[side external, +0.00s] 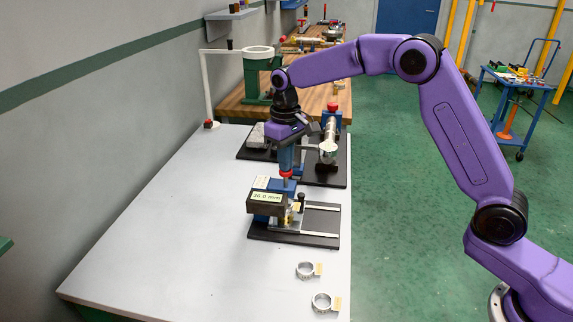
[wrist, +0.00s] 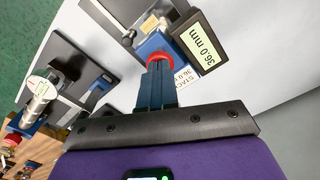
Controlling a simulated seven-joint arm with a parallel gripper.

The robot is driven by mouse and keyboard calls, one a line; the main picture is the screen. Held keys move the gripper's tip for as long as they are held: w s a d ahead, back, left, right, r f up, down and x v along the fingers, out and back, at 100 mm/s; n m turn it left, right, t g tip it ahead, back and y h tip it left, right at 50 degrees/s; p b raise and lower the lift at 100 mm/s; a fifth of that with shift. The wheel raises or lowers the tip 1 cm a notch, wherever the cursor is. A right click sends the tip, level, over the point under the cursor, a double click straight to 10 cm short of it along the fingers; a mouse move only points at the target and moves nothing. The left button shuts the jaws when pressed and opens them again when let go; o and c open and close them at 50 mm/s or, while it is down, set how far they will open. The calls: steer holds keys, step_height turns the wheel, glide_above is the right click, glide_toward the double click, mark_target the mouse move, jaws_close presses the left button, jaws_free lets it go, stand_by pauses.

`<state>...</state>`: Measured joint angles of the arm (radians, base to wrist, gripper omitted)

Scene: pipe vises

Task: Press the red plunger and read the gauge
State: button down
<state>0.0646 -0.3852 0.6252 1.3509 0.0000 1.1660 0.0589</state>
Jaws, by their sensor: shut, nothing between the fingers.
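The red plunger (side external: 286,173) tops a blue gauge block on a black base plate (side external: 262,231) on the table. It also shows in the wrist view (wrist: 160,58), just beyond my fingertips. The gauge display (side external: 265,197) reads 36.0 mm in the wrist view (wrist: 199,38); in the side view it looks like 36.0 mm but is small. My gripper (side external: 286,166) points down, directly above the plunger. Its fingers (wrist: 157,75) are shut with nothing between them. The tips overlap the plunger's red top in the wrist view and appear to touch it; the exact contact is hidden.
A second black plate with a metal cylinder fixture (side external: 328,148) stands behind. Two metal rings with tags (side external: 306,270) lie toward the table's front right. A white lamp arm (side external: 206,90) rises at the back left. The left side of the white table (side external: 165,235) is clear.

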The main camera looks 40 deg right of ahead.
step_height(320, 180, up, 10)
stand_by(1.2)
steer(key=s+a+f+n, duration=0.2)
steer(key=s+n, duration=0.3)
steer(key=s, duration=1.5)
steer(key=s+d+f+n, duration=0.2)
steer(key=s+d, duration=0.3)
steer(key=s, duration=0.5)
steer(key=s+d+f+n, duration=0.2)
steer(key=s+d+f, duration=0.3)
steer(key=s, duration=0.4)
steer(key=shift+s+n, duration=0.3)
steer(key=shift+s, duration=0.05)
